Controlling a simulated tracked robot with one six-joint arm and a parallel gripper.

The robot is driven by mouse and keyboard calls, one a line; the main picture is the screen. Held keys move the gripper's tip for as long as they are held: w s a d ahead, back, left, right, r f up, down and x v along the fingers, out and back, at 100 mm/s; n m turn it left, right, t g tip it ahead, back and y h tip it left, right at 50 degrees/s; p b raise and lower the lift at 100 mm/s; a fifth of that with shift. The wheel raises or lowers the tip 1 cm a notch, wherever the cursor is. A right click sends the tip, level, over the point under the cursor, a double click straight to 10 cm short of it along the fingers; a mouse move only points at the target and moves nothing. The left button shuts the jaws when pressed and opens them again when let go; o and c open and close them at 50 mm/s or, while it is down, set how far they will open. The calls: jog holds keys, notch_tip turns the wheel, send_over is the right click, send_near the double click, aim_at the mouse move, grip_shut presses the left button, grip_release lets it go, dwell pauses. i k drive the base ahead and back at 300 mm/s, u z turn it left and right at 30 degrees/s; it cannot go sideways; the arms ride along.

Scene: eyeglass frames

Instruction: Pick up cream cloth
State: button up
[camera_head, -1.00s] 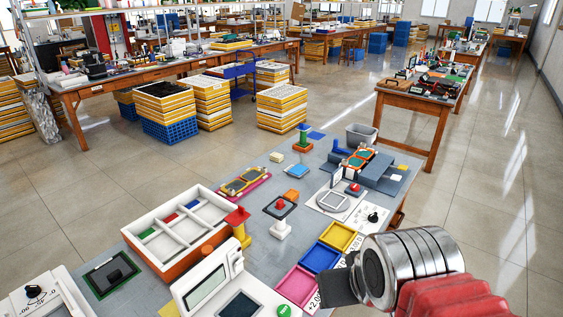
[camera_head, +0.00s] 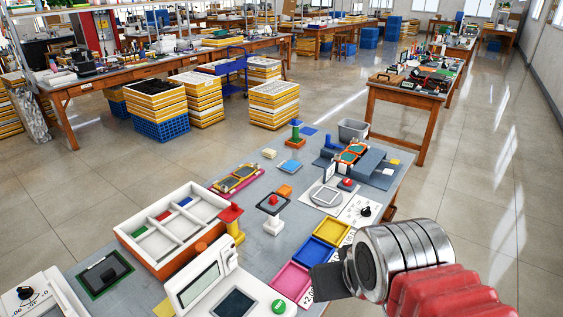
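A small cream piece (camera_head: 269,153), which looks like the folded cream cloth, lies on the grey table (camera_head: 255,262) toward its far left edge. It is beyond the blue piece (camera_head: 291,167) and apart from it. My gripper (camera_head: 330,281) is at the lower right, over the near right side of the table beside the pink tray. Only a dark end part of it shows in front of the silver wrist, so its opening is hidden. It is far from the cream piece.
A white compartment tray (camera_head: 175,228) stands at the left. A stand with a red knob (camera_head: 273,205), a blue and orange post (camera_head: 296,133) and a grey stepped fixture (camera_head: 366,172) rise from the table. Pink (camera_head: 290,280), blue (camera_head: 315,254) and yellow (camera_head: 331,231) trays lie near my gripper.

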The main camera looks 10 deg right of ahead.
aim_at(269, 153)
jog(key=z, duration=1.45)
jog(key=i, duration=2.95)
jog(key=z, duration=0.05)
